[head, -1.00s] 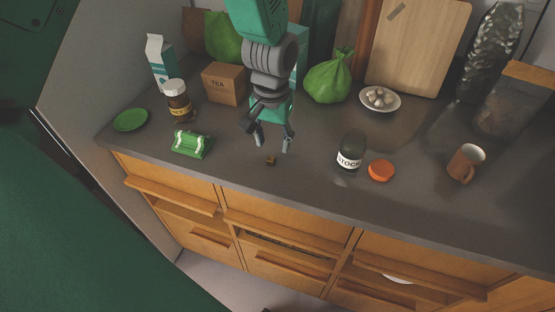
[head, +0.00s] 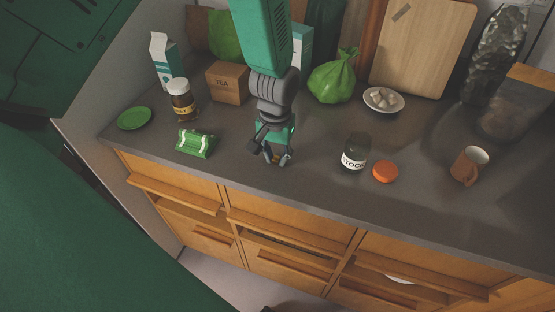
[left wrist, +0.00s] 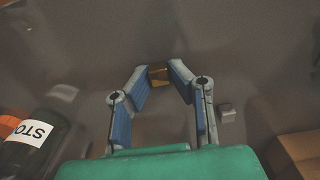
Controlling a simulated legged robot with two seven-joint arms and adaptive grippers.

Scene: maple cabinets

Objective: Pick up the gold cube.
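The gold cube (left wrist: 158,75) is between the fingertips of my left gripper (left wrist: 158,70) in the left wrist view, with a blue-padded finger against it on each side. In the head view the left gripper (head: 279,159) points down at the counter, and only a small yellowish part of the cube (head: 282,158) shows between its tips. The fingers look closed on the cube, low at the counter top; I cannot tell whether it touches the surface. My right gripper is not in view.
On the counter (head: 230,165), a green packet (head: 195,143) lies left of the gripper. A dark stock jar (head: 354,152) and an orange lid (head: 385,171) are to the right. The counter's front edge is close.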

